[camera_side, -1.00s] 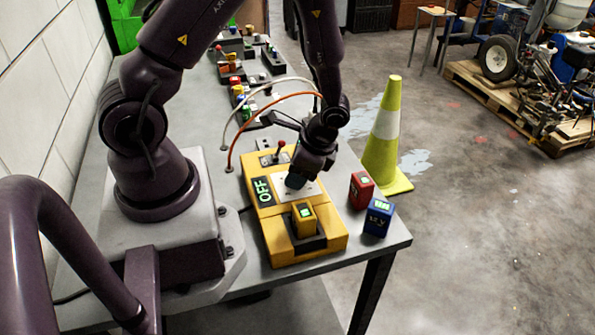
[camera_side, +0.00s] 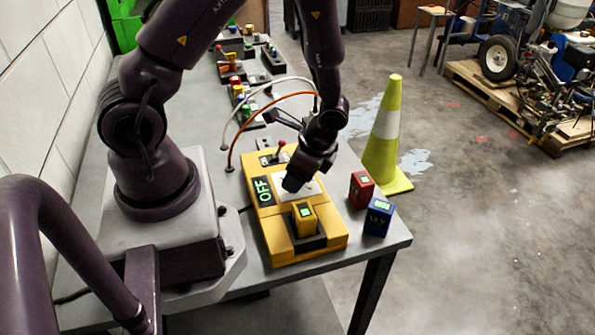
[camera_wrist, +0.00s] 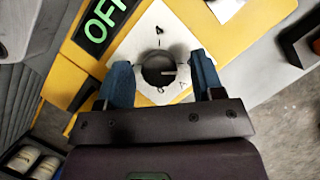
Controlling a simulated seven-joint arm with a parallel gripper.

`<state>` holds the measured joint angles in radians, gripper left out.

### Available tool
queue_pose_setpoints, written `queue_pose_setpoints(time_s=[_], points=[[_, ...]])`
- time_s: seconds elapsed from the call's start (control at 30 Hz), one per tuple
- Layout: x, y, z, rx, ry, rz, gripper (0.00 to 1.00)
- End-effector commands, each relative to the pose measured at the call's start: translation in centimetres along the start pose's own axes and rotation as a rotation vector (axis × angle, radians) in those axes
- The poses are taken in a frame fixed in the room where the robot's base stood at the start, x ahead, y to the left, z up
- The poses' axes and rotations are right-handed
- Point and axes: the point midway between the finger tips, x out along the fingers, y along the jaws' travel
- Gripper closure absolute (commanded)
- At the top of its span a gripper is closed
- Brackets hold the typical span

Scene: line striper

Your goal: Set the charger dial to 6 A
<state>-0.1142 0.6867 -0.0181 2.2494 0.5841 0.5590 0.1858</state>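The yellow charger (camera_side: 282,250) sits on the bench with a black display (camera_side: 262,190) reading OFF. In the wrist view the display (camera_wrist: 103,22) is partly cut off. The dark round dial (camera_wrist: 152,78) stands on a white plate (camera_wrist: 128,50) with black markings; a 4 shows above it, and the other markings are partly hidden or unclear. A pale pointer mark sits at the dial's right side. My gripper (camera_wrist: 161,72) is open, its blue fingers on either side of the dial with small gaps visible. In the side view my gripper (camera_side: 293,184) hides the dial.
A yellow battery (camera_side: 305,217) sits in the charger's front cradle. A red-knobbed lever (camera_side: 281,147) stands at its back. A red battery (camera_side: 361,190) and a blue battery (camera_side: 378,217) stand to the right. Cables arch behind, and small switch boxes (camera_side: 236,82) line the bench.

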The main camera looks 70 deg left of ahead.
Motion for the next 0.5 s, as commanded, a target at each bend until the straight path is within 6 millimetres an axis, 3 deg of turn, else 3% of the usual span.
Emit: queue_pose_setpoints(time_s=[0.3,0.5], points=[[-0.3,0.0,0.0,-0.001,0.001,0.001,0.39],[-3.4,-0.1,-0.1,-0.003,0.006,-0.003,0.39]])
